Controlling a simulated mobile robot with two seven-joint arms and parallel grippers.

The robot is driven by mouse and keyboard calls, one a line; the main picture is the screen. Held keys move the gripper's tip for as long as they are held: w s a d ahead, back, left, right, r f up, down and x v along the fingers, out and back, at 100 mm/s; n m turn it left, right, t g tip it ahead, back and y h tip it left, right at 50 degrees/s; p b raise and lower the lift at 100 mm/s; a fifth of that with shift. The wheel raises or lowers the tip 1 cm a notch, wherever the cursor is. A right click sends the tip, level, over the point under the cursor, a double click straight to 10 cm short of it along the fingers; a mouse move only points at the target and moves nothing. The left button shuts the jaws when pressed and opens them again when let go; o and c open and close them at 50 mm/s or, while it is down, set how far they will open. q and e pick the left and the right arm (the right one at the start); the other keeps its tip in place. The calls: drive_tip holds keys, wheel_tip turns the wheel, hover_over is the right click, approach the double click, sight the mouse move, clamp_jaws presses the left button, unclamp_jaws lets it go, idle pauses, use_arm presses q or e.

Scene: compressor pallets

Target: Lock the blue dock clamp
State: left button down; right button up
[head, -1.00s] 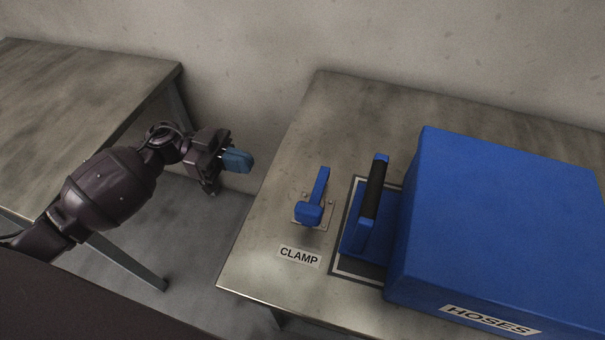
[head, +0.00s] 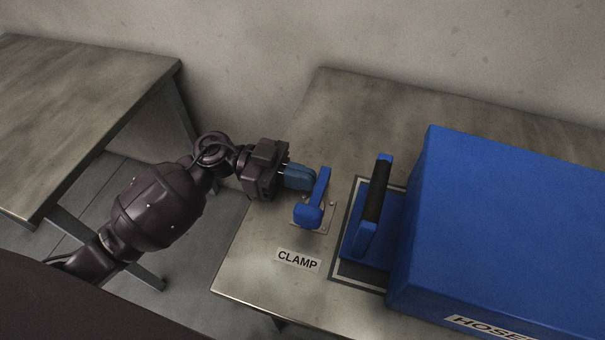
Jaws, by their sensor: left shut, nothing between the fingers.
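The blue dock clamp (head: 311,208) is mounted on a small metal plate on the right-hand table, above a "CLAMP" label (head: 298,259). Its blue lever slants up from a thick blue knob end toward the back of the table. My left gripper (head: 309,178) is shut and empty. Its blue fingertips are right beside the lever on its left side; I cannot tell whether they touch it. My right gripper is not in view.
A large blue case (head: 500,220) labelled "HOSES" with a black-gripped handle (head: 376,190) stands right of the clamp, on a dark-bordered dock area. Another table (head: 80,110) is at the left, with a floor gap between the tables. The wall is behind.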

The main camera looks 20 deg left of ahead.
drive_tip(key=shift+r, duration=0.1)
use_arm(q)
drive_tip(key=shift+w+d+r+m+g+p, duration=0.2)
drive_tip(key=shift+r+m+g+p, duration=0.05)
drive_tip(key=shift+m+g+p, duration=0.5)
drive_tip(key=shift+f+g, duration=0.3)
drive_tip(key=shift+g, duration=0.05)
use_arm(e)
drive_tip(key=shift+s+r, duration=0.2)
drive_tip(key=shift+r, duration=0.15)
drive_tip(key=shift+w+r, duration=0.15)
use_arm(q)
drive_tip(key=shift+a, duration=0.3)
drive_tip(key=a, duration=0.4)
drive_tip(key=a+p, duration=0.1)
drive_tip(key=a, duration=0.1)
drive_tip(key=shift+w, duration=0.25)
drive_tip(key=a, duration=0.7)
drive_tip(key=shift+w+a, duration=0.15)
drive_tip(key=shift+w, duration=0.2)
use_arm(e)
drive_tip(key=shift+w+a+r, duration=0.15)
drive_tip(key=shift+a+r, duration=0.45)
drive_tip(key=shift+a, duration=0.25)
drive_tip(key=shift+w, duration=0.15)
